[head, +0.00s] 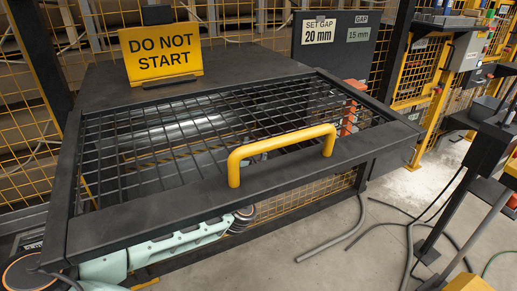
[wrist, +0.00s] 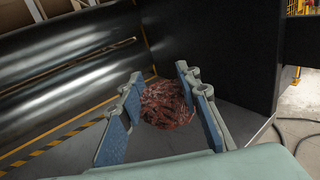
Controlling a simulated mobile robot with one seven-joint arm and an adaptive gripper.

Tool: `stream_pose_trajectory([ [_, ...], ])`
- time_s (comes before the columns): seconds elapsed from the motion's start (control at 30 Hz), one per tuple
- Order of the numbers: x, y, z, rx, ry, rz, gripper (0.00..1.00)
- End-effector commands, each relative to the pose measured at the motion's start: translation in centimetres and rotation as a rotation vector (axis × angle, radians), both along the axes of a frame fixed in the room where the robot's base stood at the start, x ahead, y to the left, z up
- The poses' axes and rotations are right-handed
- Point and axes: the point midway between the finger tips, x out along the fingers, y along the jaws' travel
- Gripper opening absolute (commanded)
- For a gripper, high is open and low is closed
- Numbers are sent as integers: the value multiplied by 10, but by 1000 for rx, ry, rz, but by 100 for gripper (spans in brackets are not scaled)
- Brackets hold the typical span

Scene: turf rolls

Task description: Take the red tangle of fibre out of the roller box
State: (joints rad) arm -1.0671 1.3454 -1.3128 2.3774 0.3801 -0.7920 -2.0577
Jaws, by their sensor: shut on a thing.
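In the wrist view the red tangle of fibre (wrist: 167,104) is a rough, dark red ball between the blue-padded fingers of my gripper (wrist: 165,103). The gripper is shut on it. In the head view my pale green arm runs along below the front bar of the roller box, and the gripper itself is hidden there. The roller box (head: 190,197) has a black mesh lid (head: 120,140) with a yellow handle (head: 283,143), lying over the opening. Shiny rollers (wrist: 70,70) lie to the left of the tangle in the wrist view.
A dark wall panel (wrist: 210,45) stands behind and to the right of the tangle. A yellow-black stripe (wrist: 60,143) runs beside the rollers. A yellow "DO NOT START" sign (head: 161,52) stands behind the lid. Cables lie on the floor at right.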

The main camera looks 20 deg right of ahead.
Motion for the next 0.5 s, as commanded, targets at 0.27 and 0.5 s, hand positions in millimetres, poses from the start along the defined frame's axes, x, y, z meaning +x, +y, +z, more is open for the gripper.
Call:
stream_pose_trajectory([
  [0.27, -36, 48, 48, -2, -1, 6, 7],
  [0.5, -59, 76, 68, -4, 1, 2, 7],
])
